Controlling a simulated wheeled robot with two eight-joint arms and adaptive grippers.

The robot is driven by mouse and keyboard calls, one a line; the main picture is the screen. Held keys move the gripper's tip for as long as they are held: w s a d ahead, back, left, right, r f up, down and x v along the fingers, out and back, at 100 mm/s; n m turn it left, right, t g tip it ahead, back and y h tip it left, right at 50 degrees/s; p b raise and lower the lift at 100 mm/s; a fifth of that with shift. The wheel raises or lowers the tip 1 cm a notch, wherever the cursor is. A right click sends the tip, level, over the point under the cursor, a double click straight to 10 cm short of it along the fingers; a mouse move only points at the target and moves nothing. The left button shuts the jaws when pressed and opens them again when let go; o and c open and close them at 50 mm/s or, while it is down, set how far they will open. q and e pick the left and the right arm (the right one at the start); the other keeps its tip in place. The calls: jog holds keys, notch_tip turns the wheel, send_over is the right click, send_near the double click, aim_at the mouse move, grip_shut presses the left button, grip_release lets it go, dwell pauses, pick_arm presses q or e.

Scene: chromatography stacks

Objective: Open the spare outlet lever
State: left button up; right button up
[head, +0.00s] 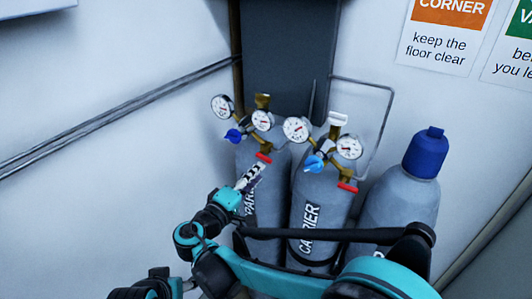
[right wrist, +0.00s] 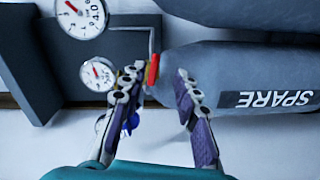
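The spare cylinder (head: 270,215) is the left grey bottle in the head view, its label partly hidden by my right gripper (head: 250,178). Its red outlet lever (head: 263,158) sits below the regulator, just above the gripper's tips. In the right wrist view the SPARE label on the spare cylinder (right wrist: 235,75) is readable. There my right gripper (right wrist: 160,80) is open, with its fingers apart. The red lever (right wrist: 153,68) shows between the fingertips, close beside the left one; I cannot tell whether they touch. My left gripper is not in view.
The carrier cylinder (head: 318,205) stands to the right, with its own red lever (head: 347,187), blue knob (head: 313,163) and gauges. A blue-capped cylinder (head: 400,205) stands farther right. The spare's blue knob (head: 233,135) and gauges (head: 222,107) are close to my gripper.

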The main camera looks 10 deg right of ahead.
aim_at(265, 161)
jog(key=x, duration=0.7)
jog(key=shift+w+a+r, duration=0.1)
jog(key=shift+w+r, duration=0.25)
grip_shut()
